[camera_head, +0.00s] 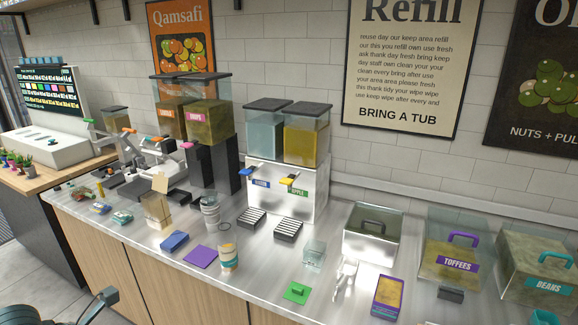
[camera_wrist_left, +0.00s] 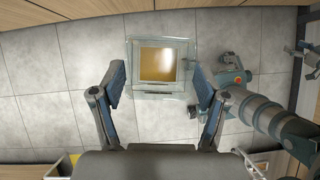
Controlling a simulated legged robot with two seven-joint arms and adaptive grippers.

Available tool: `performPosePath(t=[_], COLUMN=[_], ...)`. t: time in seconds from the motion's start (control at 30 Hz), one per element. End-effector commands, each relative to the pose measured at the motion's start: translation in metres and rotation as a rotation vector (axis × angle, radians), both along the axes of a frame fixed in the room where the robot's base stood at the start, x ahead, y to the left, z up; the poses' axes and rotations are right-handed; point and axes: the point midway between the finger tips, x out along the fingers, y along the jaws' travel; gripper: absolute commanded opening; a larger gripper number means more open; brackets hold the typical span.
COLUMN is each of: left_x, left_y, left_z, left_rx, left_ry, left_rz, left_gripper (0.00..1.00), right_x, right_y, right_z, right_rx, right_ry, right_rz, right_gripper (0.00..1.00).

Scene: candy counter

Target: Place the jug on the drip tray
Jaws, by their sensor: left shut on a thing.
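My left gripper (camera_wrist_left: 158,80) is shut on a clear, square-sided jug (camera_wrist_left: 134,92) with amber contents. In the left wrist view the jug sits between the two fingertips, above the grey floor. The held jug is not visible in the head view, where only a dark part of my left arm shows at the lower left. Two slatted black-and-white drip trays, a left one (camera_head: 252,219) and a right one (camera_head: 288,230), lie on the counter before the steel drink dispenser (camera_head: 264,196). Both look empty. My right gripper is out of view.
On the counter (camera_head: 205,277), a clear glass vessel (camera_head: 313,257), a stack of cups (camera_head: 210,212), a patterned cup (camera_head: 228,258) and a blue item (camera_head: 174,241) stand in front of or beside the trays. Lidded bins (camera_head: 456,250) fill the right.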

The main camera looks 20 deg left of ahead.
Motion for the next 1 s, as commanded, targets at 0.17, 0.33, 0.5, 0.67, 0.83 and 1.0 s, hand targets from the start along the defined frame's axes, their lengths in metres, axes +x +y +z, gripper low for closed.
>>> performPosePath(t=[0.17,0.33,0.5,0.67,0.83,1.0], left_x=[0.011,0.028,0.050,0.074,0.101,0.125], left_y=[0.001,-0.001,-0.006,-0.017,-0.038,-0.067], left_z=[-0.002,-0.009,-0.021,-0.037,-0.057,-0.079], left_rx=[-0.004,-0.005,-0.005,-0.006,-0.007,-0.006], left_ry=[-0.001,-0.002,-0.001,-0.001,-0.001,-0.001], left_rz=[-0.101,-0.258,-0.463,-0.699,-0.988,-1.296], left_gripper=[0.15,0.15,0.15,0.15,0.15,0.15], right_x=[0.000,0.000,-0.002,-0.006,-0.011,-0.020], right_y=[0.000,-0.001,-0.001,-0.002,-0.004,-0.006], right_z=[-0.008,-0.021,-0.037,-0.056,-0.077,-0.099], right_rx=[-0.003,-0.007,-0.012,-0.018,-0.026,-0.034], right_ry=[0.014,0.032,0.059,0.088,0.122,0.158], right_rz=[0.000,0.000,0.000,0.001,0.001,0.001], right_gripper=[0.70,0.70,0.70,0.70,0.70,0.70])
